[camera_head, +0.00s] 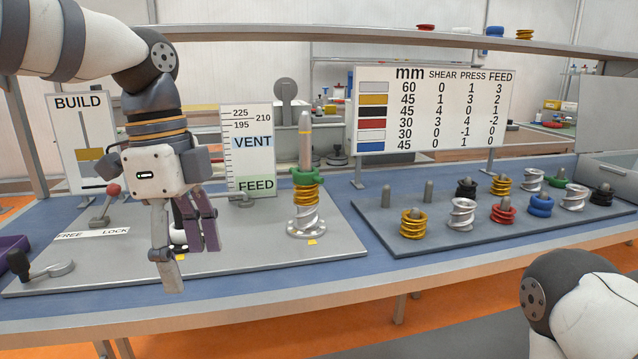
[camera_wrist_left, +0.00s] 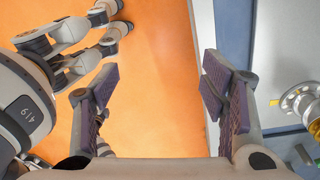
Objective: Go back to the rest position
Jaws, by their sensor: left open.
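My left gripper (camera_head: 184,245) hangs over the left part of the grey machine plate (camera_head: 330,250), fingers pointing down. It is open and empty. In the left wrist view its fingers (camera_wrist_left: 162,95) stand wide apart, with orange floor and the table's edge between and beyond them. A shaft stack (camera_head: 304,185) with a green ring, yellow coils and a silver screw stands upright on the plate, to the right of the gripper and apart from it. Its silver base also shows at the right of the left wrist view (camera_wrist_left: 300,102). My right gripper is out of view; only an arm part shows at lower right.
A tray (camera_head: 400,240) at right holds several coloured screw pieces on pegs. Upright signs stand behind: BUILD (camera_head: 85,140), VENT/FEED (camera_head: 250,150) and a table of numbers (camera_head: 430,115). A red-knobbed lever (camera_head: 106,205) and a black-knobbed crank (camera_head: 40,267) are near the gripper.

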